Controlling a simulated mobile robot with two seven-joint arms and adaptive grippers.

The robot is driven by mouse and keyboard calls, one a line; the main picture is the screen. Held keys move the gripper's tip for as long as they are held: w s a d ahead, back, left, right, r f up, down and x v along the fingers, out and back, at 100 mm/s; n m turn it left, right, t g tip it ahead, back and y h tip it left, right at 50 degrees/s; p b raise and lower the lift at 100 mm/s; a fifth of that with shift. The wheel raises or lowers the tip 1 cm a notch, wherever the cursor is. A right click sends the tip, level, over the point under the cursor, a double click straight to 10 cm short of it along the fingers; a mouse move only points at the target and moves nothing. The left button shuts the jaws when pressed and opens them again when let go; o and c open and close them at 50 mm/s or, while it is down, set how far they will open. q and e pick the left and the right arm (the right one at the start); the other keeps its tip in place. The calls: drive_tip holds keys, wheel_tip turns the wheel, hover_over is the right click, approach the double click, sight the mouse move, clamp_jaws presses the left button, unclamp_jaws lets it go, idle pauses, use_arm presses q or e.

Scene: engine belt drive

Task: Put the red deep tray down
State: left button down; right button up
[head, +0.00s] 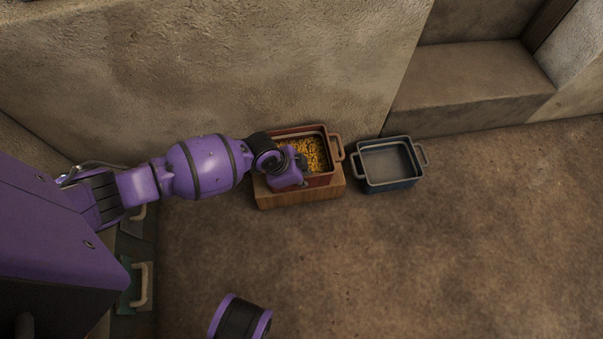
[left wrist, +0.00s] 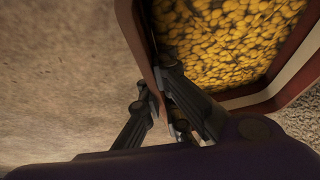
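The red deep tray (head: 318,179) is full of small yellow pieces and is at the wall, over a wooden block (head: 300,196). It looks level; I cannot tell for sure whether its base touches the block. Its right handle is free in the head view. The tray's rim and yellow contents also show in the left wrist view (left wrist: 130,25). My arm hides the left end of the tray in the head view. My right gripper is out of view.
A dark blue empty tray (head: 389,184) with two handles stands on the floor just right of the block. A green case with a pale handle (head: 142,284) is at the lower left. The brown floor in front and to the right is clear. A stone ledge (head: 460,85) is at the back right.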

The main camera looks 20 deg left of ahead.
use_arm(q)
drive_tip(key=c, duration=2.4)
unclamp_jaws()
drive_tip(key=shift+f, duration=0.15)
drive_tip(key=o, duration=0.4)
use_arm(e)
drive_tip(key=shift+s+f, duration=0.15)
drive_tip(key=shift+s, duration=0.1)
use_arm(q)
drive_tip(key=p+v, duration=0.5)
drive_tip(key=v, duration=0.7)
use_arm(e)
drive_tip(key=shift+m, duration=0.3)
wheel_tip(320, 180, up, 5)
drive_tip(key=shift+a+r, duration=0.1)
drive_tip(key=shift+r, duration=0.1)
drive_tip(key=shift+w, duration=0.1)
